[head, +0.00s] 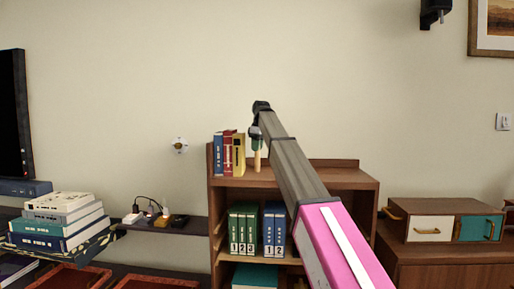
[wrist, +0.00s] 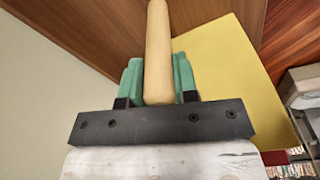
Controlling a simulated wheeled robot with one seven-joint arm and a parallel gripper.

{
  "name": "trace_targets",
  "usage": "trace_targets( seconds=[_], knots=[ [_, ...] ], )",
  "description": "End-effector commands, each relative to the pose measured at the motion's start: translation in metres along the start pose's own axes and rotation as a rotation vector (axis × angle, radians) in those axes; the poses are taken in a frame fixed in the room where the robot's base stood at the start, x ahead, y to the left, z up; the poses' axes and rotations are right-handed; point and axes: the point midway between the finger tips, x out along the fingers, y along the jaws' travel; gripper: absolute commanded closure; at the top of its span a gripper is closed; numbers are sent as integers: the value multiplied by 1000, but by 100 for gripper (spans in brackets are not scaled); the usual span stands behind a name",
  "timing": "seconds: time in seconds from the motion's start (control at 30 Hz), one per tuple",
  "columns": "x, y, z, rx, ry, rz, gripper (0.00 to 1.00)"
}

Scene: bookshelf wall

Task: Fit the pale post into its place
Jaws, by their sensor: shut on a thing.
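The pale post (wrist: 158,45) is a smooth, light wooden rod. My gripper (wrist: 158,78) is shut on it, with a green finger on each side. In the head view, the post (head: 257,161) hangs roughly upright below my gripper (head: 257,143), over the top of the bookshelf. It is just right of the yellow book (head: 239,154). I cannot tell whether its lower end touches the shelf. No socket or hole for the post can be made out.
The wooden bookshelf (head: 345,177) has a raised back edge and numbered binders (head: 243,228) below. A blue book (head: 218,153) and a red book (head: 228,153) stand beside the yellow one. The shelf top looks clear on the right. A small round fitting (head: 180,145) is on the wall.

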Motion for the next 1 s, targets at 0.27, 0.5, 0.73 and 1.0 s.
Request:
trace_targets(
  seconds=[0.27,0.5,0.73,1.0],
  knots=[
    [3,0,0,0,0,0,100],
    [5,0,1,0,0,0,60],
    [5,0,1,0,0,0,43],
    [-2,0,0,0,1,1,43]
  ],
)
